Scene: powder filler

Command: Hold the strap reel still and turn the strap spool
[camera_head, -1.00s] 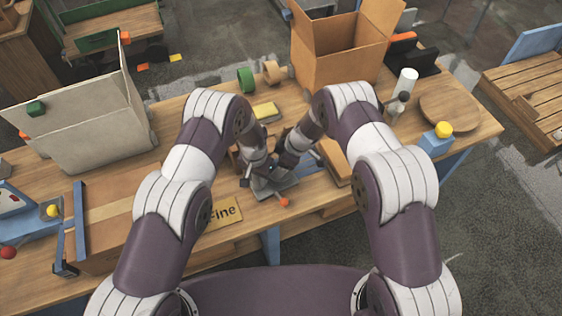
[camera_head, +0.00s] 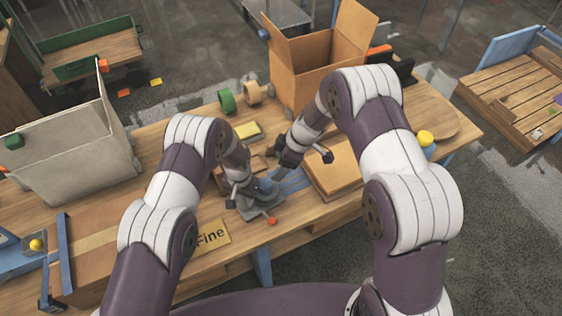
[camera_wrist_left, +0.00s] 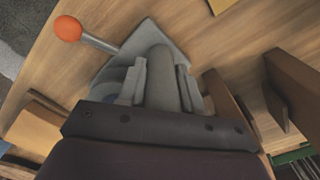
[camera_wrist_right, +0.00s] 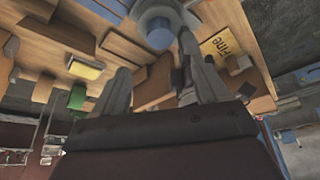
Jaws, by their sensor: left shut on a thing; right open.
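The strap reel (camera_head: 265,206) is a grey device on the workbench, with a lever ending in an orange knob (camera_head: 272,221). Its blue strap spool (camera_head: 266,186) shows in the head view and as a round blue part in the right wrist view (camera_wrist_right: 160,38). My left gripper (camera_head: 250,192) is at the reel; in the left wrist view its fingers (camera_wrist_left: 161,85) are shut on a grey upright part of it. My right gripper (camera_head: 279,169) is open and empty, above and to the right of the reel. In the right wrist view the spool lies beyond its spread fingers (camera_wrist_right: 165,82).
A brown flat box (camera_head: 334,173) is to the right. A pale open box (camera_head: 70,160) is at the left.

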